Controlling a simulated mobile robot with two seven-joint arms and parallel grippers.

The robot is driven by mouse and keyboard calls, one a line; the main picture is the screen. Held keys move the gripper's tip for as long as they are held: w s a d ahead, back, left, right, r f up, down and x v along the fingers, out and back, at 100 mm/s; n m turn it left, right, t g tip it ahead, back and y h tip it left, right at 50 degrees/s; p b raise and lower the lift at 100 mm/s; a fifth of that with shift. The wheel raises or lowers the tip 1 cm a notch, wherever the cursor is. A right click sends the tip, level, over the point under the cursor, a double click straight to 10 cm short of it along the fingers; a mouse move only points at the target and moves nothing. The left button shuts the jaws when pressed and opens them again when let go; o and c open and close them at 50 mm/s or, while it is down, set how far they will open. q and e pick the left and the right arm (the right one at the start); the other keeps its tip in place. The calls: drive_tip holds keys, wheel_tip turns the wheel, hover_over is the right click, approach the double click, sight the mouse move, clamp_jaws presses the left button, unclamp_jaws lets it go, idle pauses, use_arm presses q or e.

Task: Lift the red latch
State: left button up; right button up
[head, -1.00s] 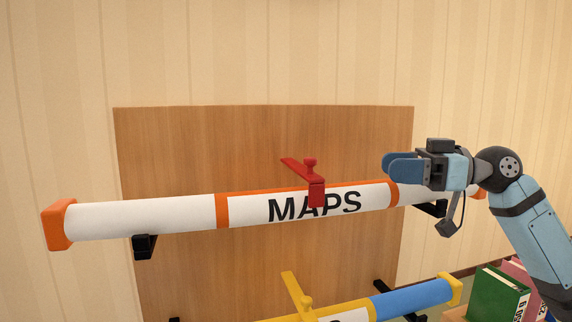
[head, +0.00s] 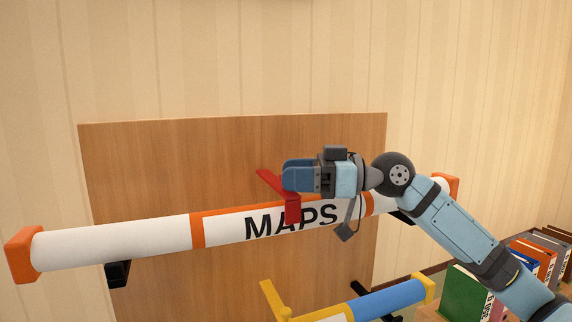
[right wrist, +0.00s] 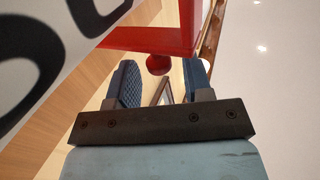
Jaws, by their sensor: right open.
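The red latch (head: 293,208) is mounted over the upper white tube marked MAPS (head: 120,242), its flat arm reaching back toward the wooden board. My right gripper (head: 287,176) is at the latch, and its blue fingers hide the latch's upright knob in the head view. In the right wrist view the red latch (right wrist: 150,38) lies just ahead, and its round knob (right wrist: 158,65) shows between the tips of my open fingers (right wrist: 161,68), with gaps on both sides. My left gripper is not in view.
Black brackets (head: 117,273) hold the upper tube in front of the wooden board (head: 150,160). A lower yellow and blue tube (head: 385,303) with a yellow latch (head: 273,300) is below. The space above the latch is clear.

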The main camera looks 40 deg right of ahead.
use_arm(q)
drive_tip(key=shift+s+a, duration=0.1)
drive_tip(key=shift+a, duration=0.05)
use_arm(e)
drive_tip(key=shift+x, duration=0.85)
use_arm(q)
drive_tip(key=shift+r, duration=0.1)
use_arm(e)
drive_tip(key=shift+c, duration=0.2)
